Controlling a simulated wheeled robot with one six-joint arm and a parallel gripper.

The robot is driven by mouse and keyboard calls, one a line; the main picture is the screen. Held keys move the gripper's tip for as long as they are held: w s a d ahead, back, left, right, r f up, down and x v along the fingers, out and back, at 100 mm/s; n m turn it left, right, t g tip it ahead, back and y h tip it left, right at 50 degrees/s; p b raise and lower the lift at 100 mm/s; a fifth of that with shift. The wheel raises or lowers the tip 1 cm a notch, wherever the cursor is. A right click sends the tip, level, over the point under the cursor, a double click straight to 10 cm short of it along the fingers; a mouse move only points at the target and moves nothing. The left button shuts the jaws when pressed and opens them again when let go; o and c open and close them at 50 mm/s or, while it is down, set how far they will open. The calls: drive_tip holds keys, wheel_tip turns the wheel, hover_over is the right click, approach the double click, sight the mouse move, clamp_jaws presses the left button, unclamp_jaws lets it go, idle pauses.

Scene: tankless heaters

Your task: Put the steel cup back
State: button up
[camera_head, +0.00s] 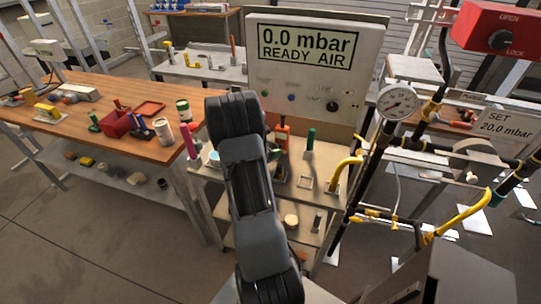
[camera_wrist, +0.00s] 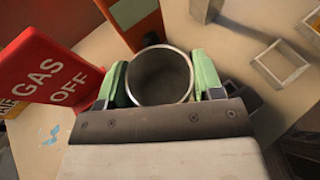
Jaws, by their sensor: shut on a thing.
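The steel cup (camera_wrist: 160,76) is a grey, open-topped cylinder in the wrist view, its round mouth facing the camera. My gripper (camera_wrist: 159,82) has a green-padded finger on each side of the cup and is shut on it. The cup stands over or on the pale bench top (camera_wrist: 232,62); I cannot tell whether its base touches. In the head view my arm hides the gripper and cup. A small square frame (camera_wrist: 280,63) lies right of the cup and also shows on the bench in the head view (camera_head: 305,182).
A red GAS OFF sign (camera_wrist: 52,78) stands close left of my gripper. An orange block-like thing (camera_wrist: 132,16) is just beyond the cup. A gauge (camera_head: 397,101) and yellow-handled pipes (camera_head: 466,213) crowd the right. A wooden table (camera_head: 90,95) with tools is at left.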

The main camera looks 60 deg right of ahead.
drive_tip(key=f, duration=0.3)
drive_tip(key=shift+w+d+f+p, duration=0.1)
drive_tip(key=shift+w+d+p, duration=0.15)
drive_tip(key=shift+p, duration=0.15)
drive_tip(key=shift+f, duration=0.3)
drive_tip(key=shift+f, duration=0.2)
drive_tip(key=o, duration=1)
drive_tip(key=shift+r, duration=0.1)
